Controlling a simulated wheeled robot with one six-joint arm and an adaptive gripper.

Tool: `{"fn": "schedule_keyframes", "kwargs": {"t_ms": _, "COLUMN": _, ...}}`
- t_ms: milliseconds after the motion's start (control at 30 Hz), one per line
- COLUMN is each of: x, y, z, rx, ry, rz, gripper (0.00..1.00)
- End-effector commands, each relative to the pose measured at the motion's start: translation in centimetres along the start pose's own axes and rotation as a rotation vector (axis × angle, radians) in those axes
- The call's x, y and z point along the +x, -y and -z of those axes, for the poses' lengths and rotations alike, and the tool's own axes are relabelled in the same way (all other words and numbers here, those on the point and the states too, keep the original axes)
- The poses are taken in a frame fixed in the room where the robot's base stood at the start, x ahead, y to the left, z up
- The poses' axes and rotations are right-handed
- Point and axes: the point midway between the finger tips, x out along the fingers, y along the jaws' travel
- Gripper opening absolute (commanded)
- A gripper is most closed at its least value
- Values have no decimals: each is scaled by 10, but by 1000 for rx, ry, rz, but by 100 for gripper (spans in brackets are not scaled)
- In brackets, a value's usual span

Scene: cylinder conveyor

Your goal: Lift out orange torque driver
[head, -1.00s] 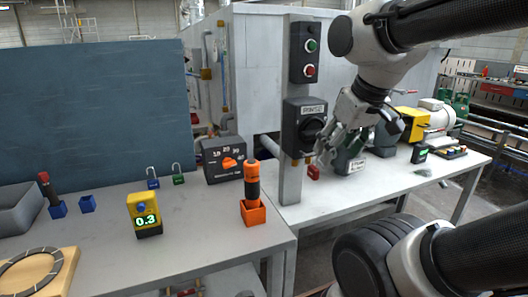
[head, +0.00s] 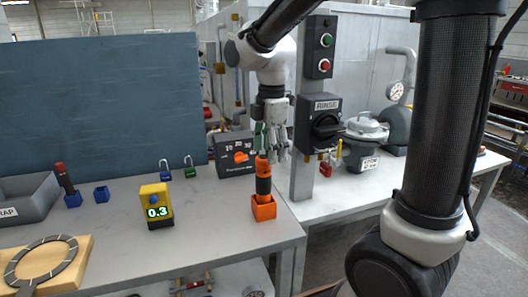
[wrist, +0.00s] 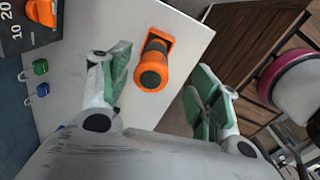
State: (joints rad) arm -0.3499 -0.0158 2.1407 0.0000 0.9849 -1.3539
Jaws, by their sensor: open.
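The orange torque driver (head: 263,177) stands upright in an orange square holder (head: 264,208) near the right end of the left table. It has an orange top and a black middle. My gripper (head: 268,142) hangs above and slightly behind the driver's top in the head view. In the wrist view, the driver (wrist: 153,70) shows from above, between and beyond my open green-padded fingers (wrist: 160,95). The fingers are empty. I cannot tell from these views exactly how far the tips are above the driver.
A grey dial box (head: 235,152) stands behind the holder. A yellow meter (head: 156,205) reading 0.3 is to the left. A grey post with a RINSE switch (head: 321,122) rises close on the right. Two padlocks (head: 190,168) and a red-handled tool (head: 64,180) sit farther left.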

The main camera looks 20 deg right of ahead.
Motion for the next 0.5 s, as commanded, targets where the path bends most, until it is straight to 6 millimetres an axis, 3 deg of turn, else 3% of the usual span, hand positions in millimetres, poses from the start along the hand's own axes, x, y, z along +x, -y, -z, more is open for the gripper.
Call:
{"fn": "schedule_keyframes", "kwargs": {"t_ms": 100, "x": 10, "y": -8, "z": 10, "rx": -104, "ry": 5, "rz": 27, "gripper": 62}}
{"fn": "schedule_keyframes", "kwargs": {"t_ms": 267, "x": 24, "y": -9, "z": 12, "rx": -134, "ry": 5, "rz": 35, "gripper": 62}}
{"fn": "schedule_keyframes", "kwargs": {"t_ms": 500, "x": 62, "y": -7, "z": 12, "rx": -131, "ry": 6, "rz": 37, "gripper": 62}}
